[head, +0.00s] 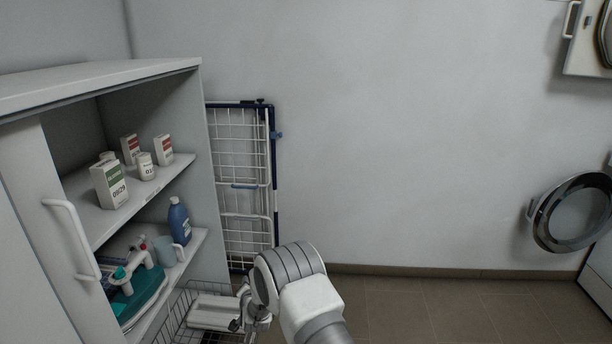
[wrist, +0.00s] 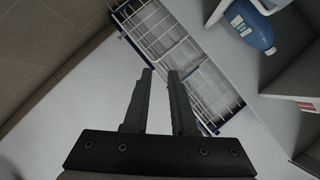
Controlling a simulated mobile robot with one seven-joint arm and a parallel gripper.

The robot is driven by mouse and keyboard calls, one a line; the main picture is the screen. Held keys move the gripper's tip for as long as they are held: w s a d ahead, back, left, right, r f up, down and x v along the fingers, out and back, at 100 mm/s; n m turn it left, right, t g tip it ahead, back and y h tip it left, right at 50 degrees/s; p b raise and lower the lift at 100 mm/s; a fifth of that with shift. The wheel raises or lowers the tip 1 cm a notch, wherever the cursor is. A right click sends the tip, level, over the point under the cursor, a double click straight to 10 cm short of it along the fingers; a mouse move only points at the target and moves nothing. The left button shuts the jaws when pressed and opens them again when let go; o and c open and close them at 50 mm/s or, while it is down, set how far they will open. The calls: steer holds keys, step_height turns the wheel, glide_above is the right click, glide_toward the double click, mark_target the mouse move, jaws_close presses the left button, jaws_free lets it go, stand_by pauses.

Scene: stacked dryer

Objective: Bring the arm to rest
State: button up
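My arm (head: 300,290) reaches up from the bottom middle of the head view, in front of the gap between the open cabinet and the wall. The gripper end is at the lower left of the arm there and is mostly hidden. In the wrist view my gripper (wrist: 160,75) shows two dark fingers standing apart with a gap between them. Nothing is held between them. The wrist view is turned, with the drying rack (wrist: 180,50) beyond the fingertips and a blue bottle (wrist: 252,30) at the upper right.
A wire basket (head: 185,305) lies low beside my arm. A folded rack (head: 240,150) leans on the wall. A round dryer door (head: 580,215) hangs open at right. Mid floor is clear.

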steer(key=d+r+n+g, duration=0.1)
steer(key=d+r, duration=0.2)
steer(key=r, duration=0.6)
steer(key=d+r+n+g, duration=0.1)
steer(key=d+r, duration=0.2)
steer(key=r, duration=0.5)
steer(key=s+d+r+n+g+h, duration=0.1)
steer(key=s+d+r+n, duration=0.1)
steer(key=s+d+r, duration=1.05)
steer(key=s+d+r+n+g+h, duration=0.1)
steer(key=s+d+r, duration=0.25)
steer(key=s, duration=0.25)
steer(key=s+d+r+n+g, duration=0.1)
steer(key=s+d+r, duration=0.25)
steer(key=s, duration=0.35)
steer(key=s+d+f+n+g+h, duration=0.1)
steer(key=s+d, duration=0.2)
steer(key=s, duration=0.6)
steer(key=s+d+g+h, duration=0.1)
steer(key=s+d, duration=0.2)
steer(key=s, duration=0.7)
step_height(320, 180, up, 29)
steer(key=p, duration=2.8)
steer(key=shift+w+f+p, duration=0.15)
steer(key=shift+f+p, duration=0.05)
steer(key=shift+p, duration=0.1)
